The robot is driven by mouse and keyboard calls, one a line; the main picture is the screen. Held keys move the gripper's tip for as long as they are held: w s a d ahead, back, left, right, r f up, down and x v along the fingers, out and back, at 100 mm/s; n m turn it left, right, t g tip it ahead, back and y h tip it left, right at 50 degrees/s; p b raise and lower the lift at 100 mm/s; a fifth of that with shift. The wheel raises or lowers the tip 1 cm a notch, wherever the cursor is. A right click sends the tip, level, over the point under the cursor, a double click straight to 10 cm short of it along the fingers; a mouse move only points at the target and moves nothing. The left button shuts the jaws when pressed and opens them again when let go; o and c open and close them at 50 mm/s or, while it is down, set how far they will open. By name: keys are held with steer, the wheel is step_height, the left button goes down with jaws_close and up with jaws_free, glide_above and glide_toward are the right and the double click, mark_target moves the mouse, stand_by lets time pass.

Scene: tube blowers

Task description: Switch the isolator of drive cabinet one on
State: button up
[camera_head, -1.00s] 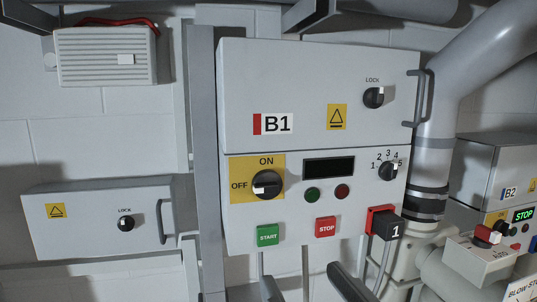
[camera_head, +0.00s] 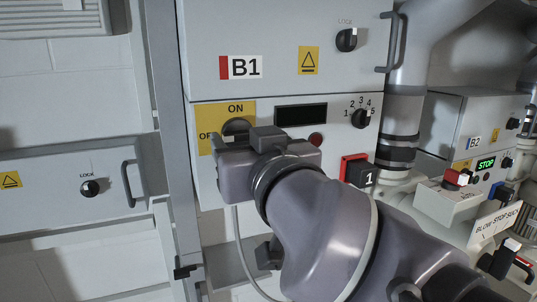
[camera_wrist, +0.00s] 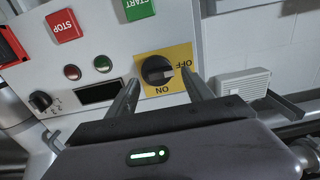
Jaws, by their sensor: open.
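Drive cabinet B1 (camera_head: 280,60) is a grey wall box. Its isolator, a black rotary knob (camera_wrist: 152,68) on a yellow plate (camera_wrist: 182,53) marked ON and OFF, shows upside down in the wrist view. The knob's pale mark points towards OFF. My gripper (camera_wrist: 159,78) is open, its two fingers on either side of the knob, apparently in front of the panel; I cannot tell whether they touch it. In the head view my gripper and arm cover the isolator's lower part; only the knob's top (camera_head: 237,126) shows.
On B1, a dark display (camera_head: 301,114), selector knob (camera_head: 361,118), lock knob (camera_head: 346,40) and red-backed black block marked 1 (camera_head: 358,171) sit around the isolator. A door handle (camera_head: 390,43) juts out at right. Cabinet B2 (camera_head: 447,117) stands further right.

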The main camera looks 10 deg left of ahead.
steer(key=shift+x, duration=0.75)
steer(key=shift+s+r, duration=0.1)
steer(key=shift+s, duration=0.05)
steer(key=shift+c, duration=0.7)
jaws_close()
